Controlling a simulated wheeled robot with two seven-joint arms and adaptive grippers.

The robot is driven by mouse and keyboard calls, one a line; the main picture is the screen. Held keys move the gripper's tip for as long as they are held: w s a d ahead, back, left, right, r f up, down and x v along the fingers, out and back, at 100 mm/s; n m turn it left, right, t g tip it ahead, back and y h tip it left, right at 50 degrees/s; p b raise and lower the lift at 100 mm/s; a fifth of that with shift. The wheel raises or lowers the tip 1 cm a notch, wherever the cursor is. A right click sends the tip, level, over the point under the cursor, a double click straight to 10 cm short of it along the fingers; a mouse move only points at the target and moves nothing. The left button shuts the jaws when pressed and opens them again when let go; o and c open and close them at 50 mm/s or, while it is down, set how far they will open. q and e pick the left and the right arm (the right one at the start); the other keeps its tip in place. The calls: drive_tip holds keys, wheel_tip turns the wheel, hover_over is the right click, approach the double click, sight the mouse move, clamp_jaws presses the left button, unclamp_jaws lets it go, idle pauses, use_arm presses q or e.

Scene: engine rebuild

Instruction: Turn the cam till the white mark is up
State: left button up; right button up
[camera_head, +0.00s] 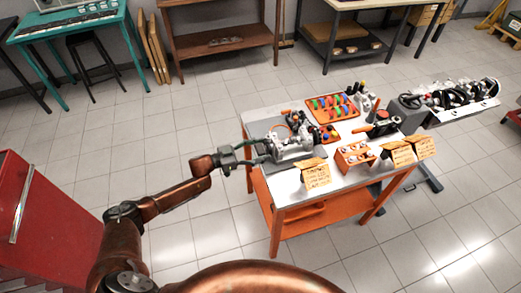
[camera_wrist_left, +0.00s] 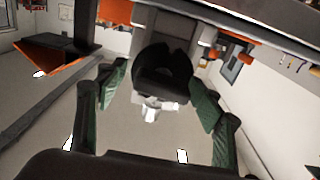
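A grey metal engine part (camera_head: 292,143) sits at the left side of the white-topped orange workbench (camera_head: 262,115). My left gripper (camera_head: 258,153) reaches it from the left, with its fingers spread at its near left end. In the left wrist view, the green-padded fingers of the left gripper (camera_wrist_left: 160,92) stand apart on either side of a dark rounded part (camera_wrist_left: 163,72). I see a gap to both pads. I cannot tell whether this dark part is the cam. I cannot make out a white mark on it. My right gripper is not in view.
The bench also holds an orange tray of coloured pieces (camera_head: 333,106), an orange holder (camera_head: 354,156), and cardboard signs (camera_head: 316,175) along its front. An engine on a stand (camera_head: 462,95) is to the right. A red cabinet (camera_head: 45,215) is at left. Floor left of the bench is clear.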

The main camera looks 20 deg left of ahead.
use_arm(q)
drive_tip(key=shift+a+f, duration=0.1)
drive_tip(key=shift+a, duration=0.1)
drive_tip(key=shift+s+a, duration=0.1)
drive_tip(key=shift+a, duration=0.05)
drive_tip(key=v, duration=1.1)
drive_tip(key=shift+s+a, duration=0.2)
drive_tip(key=shift+s, duration=0.05)
